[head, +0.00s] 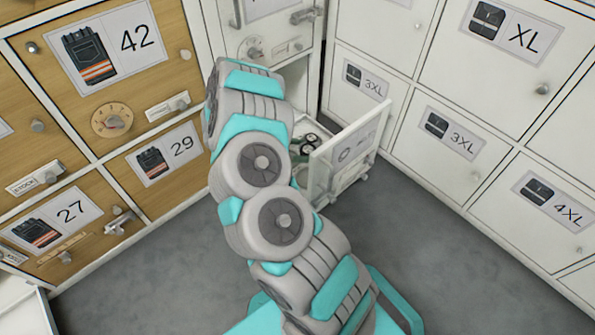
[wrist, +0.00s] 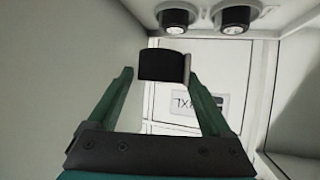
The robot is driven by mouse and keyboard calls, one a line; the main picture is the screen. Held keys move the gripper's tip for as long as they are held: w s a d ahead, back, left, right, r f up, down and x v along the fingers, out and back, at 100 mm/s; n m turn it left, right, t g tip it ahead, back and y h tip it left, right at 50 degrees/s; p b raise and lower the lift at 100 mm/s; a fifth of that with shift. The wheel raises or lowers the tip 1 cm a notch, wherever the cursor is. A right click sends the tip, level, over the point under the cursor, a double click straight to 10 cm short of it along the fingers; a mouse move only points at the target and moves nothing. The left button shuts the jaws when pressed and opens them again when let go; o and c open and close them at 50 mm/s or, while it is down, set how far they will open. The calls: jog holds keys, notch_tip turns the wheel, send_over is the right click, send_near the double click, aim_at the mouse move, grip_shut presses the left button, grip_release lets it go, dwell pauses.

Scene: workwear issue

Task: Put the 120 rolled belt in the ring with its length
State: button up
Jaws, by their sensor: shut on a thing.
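My gripper (wrist: 158,75) has its two green fingers either side of a black rolled belt (wrist: 161,66) in the wrist view, and is shut on it. A small pale part shows at the roll's right edge. No length marking is readable on it. Two round dark pieces with pale rims, one at the upper middle (wrist: 175,17) and one at the upper right (wrist: 235,17), sit beyond the fingers; I cannot tell whether they are rings or belts in rings. In the head view my arm hides most of the gripper. Dark round shapes (head: 306,144) show inside an open drawer.
The open drawer's white front (head: 346,150) carries a coil picture and stands out beside my arm. The grey floor (head: 430,240) at right is clear.

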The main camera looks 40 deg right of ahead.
aim_at(305, 179)
jog(key=shift+s+f+m+g, duration=0.35)
jog(key=shift+s+f, duration=0.2)
jog(key=shift+f, duration=0.25)
jog(key=shift+f+b, duration=0.7)
jog(key=shift+f, duration=4)
jog(key=shift+f, duration=0.15)
jog(key=o, duration=1.3)
jog(key=shift+c, duration=0.2)
jog(key=shift+a+r, duration=0.1)
jog(key=shift+r, duration=0.2)
jog(key=v, duration=1.1)
jog(key=shift+a, duration=0.35)
